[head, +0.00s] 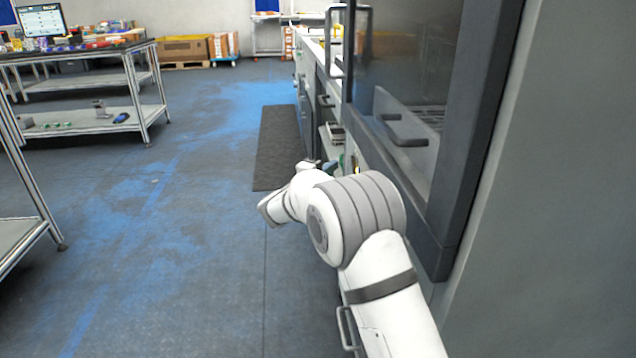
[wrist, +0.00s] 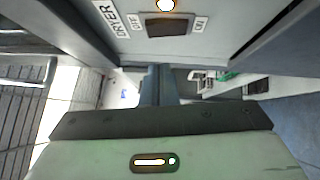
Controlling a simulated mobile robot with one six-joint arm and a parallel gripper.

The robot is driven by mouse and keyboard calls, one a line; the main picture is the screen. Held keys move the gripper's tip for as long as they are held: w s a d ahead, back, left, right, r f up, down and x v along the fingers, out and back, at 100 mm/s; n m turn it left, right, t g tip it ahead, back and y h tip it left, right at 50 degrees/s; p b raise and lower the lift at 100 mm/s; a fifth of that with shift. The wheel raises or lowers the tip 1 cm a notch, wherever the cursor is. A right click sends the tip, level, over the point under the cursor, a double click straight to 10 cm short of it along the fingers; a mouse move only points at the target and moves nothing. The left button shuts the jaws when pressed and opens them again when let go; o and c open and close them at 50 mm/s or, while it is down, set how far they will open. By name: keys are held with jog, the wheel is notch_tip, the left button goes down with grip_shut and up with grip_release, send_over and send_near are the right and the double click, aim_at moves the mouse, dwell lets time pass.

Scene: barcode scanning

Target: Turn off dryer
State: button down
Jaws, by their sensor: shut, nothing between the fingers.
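In the wrist view a grey panel at the top carries a "DRYER" label (wrist: 111,17), a dark rectangular switch (wrist: 166,27) between "OFF" and "ON" markings, and a bright lit lamp (wrist: 166,5) cut by the top edge. My gripper (wrist: 158,72) is shut and empty, its fingers together just below the panel in the picture. I cannot tell whether the fingertips touch the panel. In the head view my gripper is mostly hidden behind my own arm, beside the front of the grey machine. The switch is not discernible there.
A large grey cabinet with a glass door (head: 405,95) and handles stands close on the right. A counter with drawers runs beyond it. A dark mat (head: 281,150) lies on the floor. Metal tables (head: 85,85) stand left. The blue-grey floor between is clear.

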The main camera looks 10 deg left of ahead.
jog(key=shift+w+d+r+b, duration=0.15)
jog(key=shift+w+d+b, duration=0.05)
jog(key=shift+d, duration=0.6)
jog(key=shift+w+d+r+b, duration=0.15)
jog(key=shift+d+b, duration=0.05)
jog(key=shift+d, duration=0.55)
jog(key=s+a+r+p, duration=0.1)
jog(key=s+a+p, duration=0.1)
jog(key=s+a, duration=0.6)
jog(key=shift+s+a+r+p, duration=0.25)
jog(key=shift+s+p, duration=0.15)
jog(key=shift+s, duration=0.5)
